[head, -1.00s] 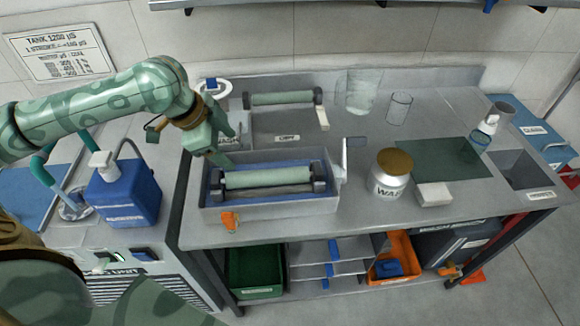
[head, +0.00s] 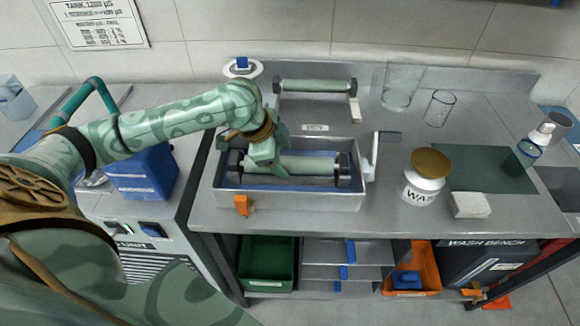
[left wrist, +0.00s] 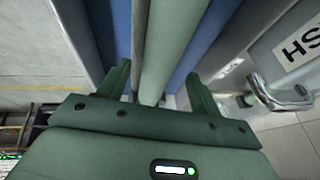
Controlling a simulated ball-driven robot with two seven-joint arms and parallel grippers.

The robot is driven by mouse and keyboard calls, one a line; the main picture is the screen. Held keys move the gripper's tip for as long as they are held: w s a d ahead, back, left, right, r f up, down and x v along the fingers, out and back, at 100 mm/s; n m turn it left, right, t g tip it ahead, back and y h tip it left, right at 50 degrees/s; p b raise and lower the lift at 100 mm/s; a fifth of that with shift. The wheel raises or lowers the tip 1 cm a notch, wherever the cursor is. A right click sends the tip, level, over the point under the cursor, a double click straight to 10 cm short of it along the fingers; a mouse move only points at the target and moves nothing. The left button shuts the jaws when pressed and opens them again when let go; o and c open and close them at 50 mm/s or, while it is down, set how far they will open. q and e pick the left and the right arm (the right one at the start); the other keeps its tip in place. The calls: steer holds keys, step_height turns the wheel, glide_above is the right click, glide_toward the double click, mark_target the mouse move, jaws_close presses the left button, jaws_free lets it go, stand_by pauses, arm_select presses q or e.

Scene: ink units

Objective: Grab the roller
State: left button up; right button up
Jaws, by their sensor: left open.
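A pale green roller (head: 308,166) with dark end blocks lies in a grey, blue-lined tray (head: 290,201) on the bench. A second green roller (head: 315,85) lies in a holder at the back of the bench. My left gripper (head: 264,172) is at the left part of the tray roller, pointing down and open. In the left wrist view the tray roller (left wrist: 172,40) runs between the two spread fingers of my left gripper (left wrist: 160,88); neither finger clearly touches it. My right gripper is not in view.
A crank-like handle (head: 375,150) stands at the tray's right end. An orange clamp (head: 241,206) sits at the tray's front. A wash jar (head: 425,180), a white block (head: 469,205) and clear beakers (head: 402,85) stand to the right. A blue container (head: 142,175) stands left.

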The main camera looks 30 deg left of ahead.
mark_target(285, 160)
arm_select(q)
steer(key=b+x, duration=0.1)
steer(key=x, duration=0.2)
steer(key=shift+f, duration=0.1)
steer(key=shift+s, duration=0.1)
steer(key=shift+c, duration=1.3)
steer(key=c, duration=1)
